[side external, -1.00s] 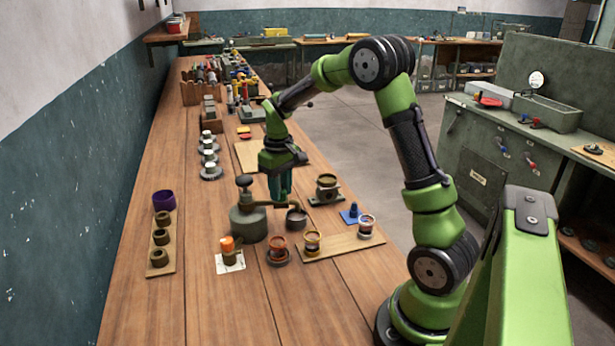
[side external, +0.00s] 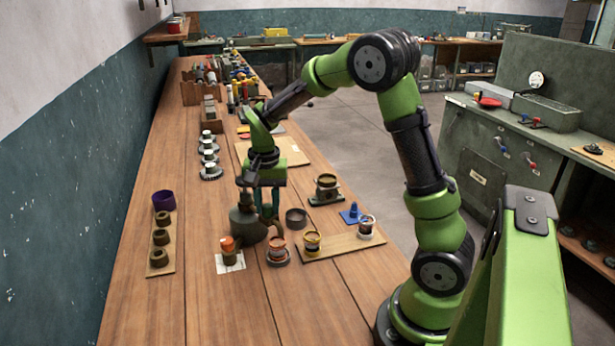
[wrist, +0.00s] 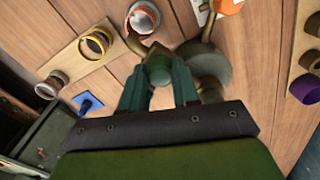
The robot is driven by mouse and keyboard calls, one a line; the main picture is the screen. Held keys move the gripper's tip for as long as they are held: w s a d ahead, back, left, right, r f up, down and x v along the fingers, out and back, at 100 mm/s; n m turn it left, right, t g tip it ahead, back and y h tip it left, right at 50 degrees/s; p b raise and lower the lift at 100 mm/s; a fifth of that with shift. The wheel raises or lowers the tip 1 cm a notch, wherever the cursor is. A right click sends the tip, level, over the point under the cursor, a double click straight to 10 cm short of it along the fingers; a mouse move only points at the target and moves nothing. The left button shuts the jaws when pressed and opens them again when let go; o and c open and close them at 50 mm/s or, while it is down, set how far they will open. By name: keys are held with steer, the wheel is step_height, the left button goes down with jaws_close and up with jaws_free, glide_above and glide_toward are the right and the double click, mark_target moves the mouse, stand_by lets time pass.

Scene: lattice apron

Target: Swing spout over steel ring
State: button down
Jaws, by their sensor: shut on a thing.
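The dark olive dispenser pot (side external: 248,226) stands on the bench; it also shows in the wrist view (wrist: 207,62). My gripper (side external: 268,212) is shut on the green post of its spout arm (wrist: 159,70), between both fingers in the wrist view (wrist: 160,88). The curved spout tip (wrist: 134,43) points toward a cup with an orange inside and a silvery band (wrist: 143,17), seen in the side view (side external: 277,246) just in front of the spout. This band looks like the steel ring. The tip appears just short of the cup in the wrist view; its height is unclear.
A yellow-ringed cup (side external: 312,241) and another banded cup (side external: 366,226) stand on a wooden strip to the right. A dark empty cup (side external: 296,217) is behind. An orange-topped piece (side external: 229,250) sits on a white card at left. The front bench is clear.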

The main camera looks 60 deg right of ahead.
steer(key=shift+w+a+r+m, duration=0.15)
steer(key=shift+a+m, duration=0.25)
steer(key=shift+m, duration=0.2)
steer(key=c, duration=0.8)
jaws_free()
step_height(320, 180, up, 17)
